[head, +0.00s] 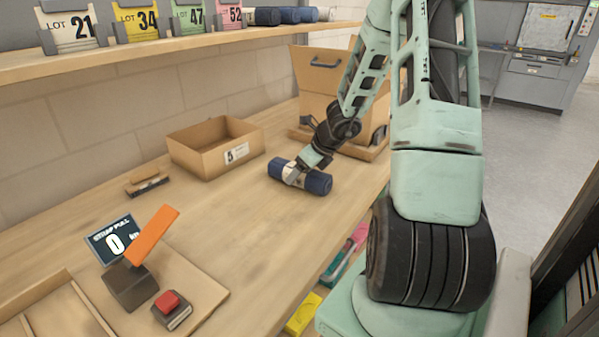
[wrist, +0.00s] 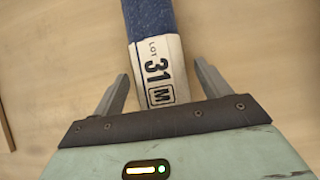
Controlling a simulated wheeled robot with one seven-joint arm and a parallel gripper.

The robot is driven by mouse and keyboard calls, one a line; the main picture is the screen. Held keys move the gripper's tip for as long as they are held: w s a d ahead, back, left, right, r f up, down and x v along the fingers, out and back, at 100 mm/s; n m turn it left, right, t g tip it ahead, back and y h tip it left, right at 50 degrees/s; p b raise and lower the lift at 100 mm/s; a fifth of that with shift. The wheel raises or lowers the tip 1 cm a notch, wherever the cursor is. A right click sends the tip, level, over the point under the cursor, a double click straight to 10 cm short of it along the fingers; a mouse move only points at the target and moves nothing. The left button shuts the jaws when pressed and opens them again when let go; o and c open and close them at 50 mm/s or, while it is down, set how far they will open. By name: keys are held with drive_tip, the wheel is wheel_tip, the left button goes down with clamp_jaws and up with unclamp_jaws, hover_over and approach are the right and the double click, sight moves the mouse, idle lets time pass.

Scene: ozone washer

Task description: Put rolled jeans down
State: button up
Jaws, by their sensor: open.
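The rolled jeans (head: 318,183) are a dark blue roll with a pale paper band, lying on the wooden bench top in the head view. In the wrist view the roll (wrist: 150,18) runs up from between my fingers, and its white band (wrist: 157,70) reads "LOT 31 M". My gripper (head: 296,177) is right at the roll in the head view. In the wrist view my gripper (wrist: 162,85) is open, with one finger on each side of the band and a visible gap to each. The near end of the roll is hidden by my gripper body.
An open cardboard box (head: 215,147) labelled 5 stands left of the roll. A larger bin (head: 318,85) stands behind my arm. A shelf (head: 150,52) with lot cards and rolls hangs above. An orange lever (head: 152,236) and red button (head: 168,302) are at the front left. Bench around the roll is clear.

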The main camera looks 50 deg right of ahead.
drive_tip(key=p+v, duration=0.3)
drive_tip(key=v, duration=0.7)
drive_tip(key=shift+s+r, duration=0.1)
drive_tip(key=shift+r, duration=0.05)
drive_tip(key=w+a+r+n+g+y, duration=0.1)
drive_tip(key=a+n+g+y, duration=0.1)
drive_tip(key=a+n, duration=0.9)
drive_tip(key=w+a+r+n+g+y, duration=0.15)
drive_tip(key=a+n, duration=0.45)
drive_tip(key=a, duration=0.9)
drive_tip(key=s+a+r+n+g+h, duration=0.2)
drive_tip(key=s+a+n+g+h, duration=0.1)
drive_tip(key=s+a+n, duration=1.5)
drive_tip(key=a+n, duration=0.1)
drive_tip(key=n, duration=0.7)
drive_tip(key=shift+r+h, duration=0.2)
drive_tip(key=shift+h, duration=0.15)
